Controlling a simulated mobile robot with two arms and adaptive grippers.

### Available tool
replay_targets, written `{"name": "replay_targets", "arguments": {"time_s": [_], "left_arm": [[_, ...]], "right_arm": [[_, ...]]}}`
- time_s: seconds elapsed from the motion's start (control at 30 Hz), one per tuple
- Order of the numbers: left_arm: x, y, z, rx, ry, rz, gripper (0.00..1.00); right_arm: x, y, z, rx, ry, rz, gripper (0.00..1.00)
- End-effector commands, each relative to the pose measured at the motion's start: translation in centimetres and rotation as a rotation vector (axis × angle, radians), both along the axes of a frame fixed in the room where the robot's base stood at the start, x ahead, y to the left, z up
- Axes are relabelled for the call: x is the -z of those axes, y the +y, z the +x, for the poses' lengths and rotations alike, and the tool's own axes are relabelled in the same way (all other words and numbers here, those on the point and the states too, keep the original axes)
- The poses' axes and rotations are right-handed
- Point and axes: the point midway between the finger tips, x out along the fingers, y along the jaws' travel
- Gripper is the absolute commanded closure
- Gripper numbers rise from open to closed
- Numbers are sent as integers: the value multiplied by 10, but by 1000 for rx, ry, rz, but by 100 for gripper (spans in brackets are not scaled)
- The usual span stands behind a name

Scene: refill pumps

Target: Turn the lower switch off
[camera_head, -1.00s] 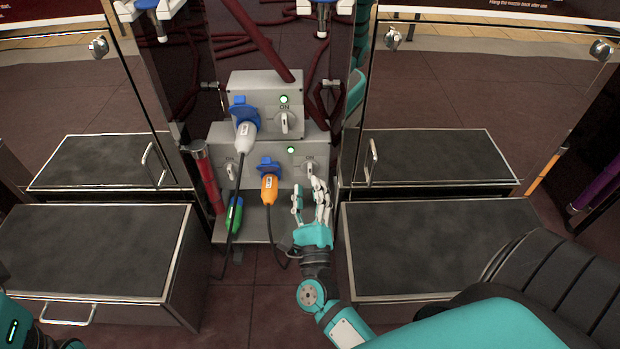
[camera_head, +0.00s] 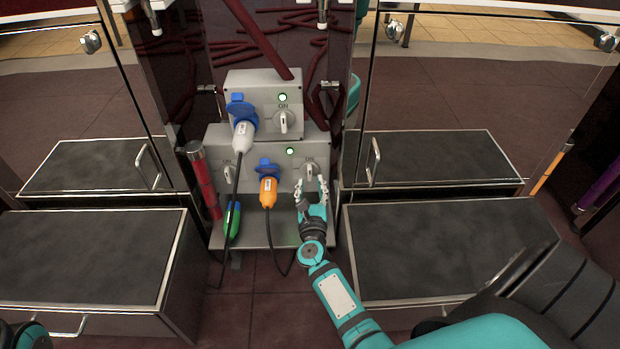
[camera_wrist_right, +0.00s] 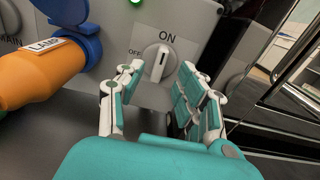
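The lower grey switch box (camera_head: 270,150) stands at the centre with a lit green lamp (camera_head: 290,151). Its right rotary switch (camera_head: 310,171) is partly behind my right fingers. In the right wrist view this white knob (camera_wrist_right: 159,61) has its mark upright, toward ON, with OFF at its left. My right gripper (camera_head: 311,192) is in front of it, with its fingers apart and pointing at the knob. In the right wrist view the fingertips (camera_wrist_right: 160,72) lie to either side of the knob; contact is not clear. My left gripper is not in view; only a bit of that arm shows at lower left.
An orange plug (camera_head: 268,190) sits in the lower box's blue socket, left of the knob. Another knob (camera_head: 230,172) is at the box's left. The upper box (camera_head: 262,97) holds a white plug (camera_head: 243,137) and a knob (camera_head: 284,120). Cables hang down. Drawers (camera_head: 440,235) flank the boxes.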

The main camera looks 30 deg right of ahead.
Motion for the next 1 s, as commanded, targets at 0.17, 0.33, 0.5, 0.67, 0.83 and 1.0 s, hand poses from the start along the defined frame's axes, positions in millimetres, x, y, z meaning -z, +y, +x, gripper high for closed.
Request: {"name": "replay_targets", "arguments": {"time_s": [0.17,0.33,0.5,0.67,0.83,1.0], "left_arm": [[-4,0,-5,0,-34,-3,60],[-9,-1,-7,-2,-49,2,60],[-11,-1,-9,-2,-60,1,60],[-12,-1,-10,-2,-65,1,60],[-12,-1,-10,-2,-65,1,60],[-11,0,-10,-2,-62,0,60]], "right_arm": [[2,-16,26,1,0,-1,63],[0,-23,38,0,-1,-1,63],[0,-25,41,0,1,-1,63],[0,-25,40,0,1,-1,63],[0,-25,40,0,1,-1,86],[0,-25,40,0,1,-1,100]]}}
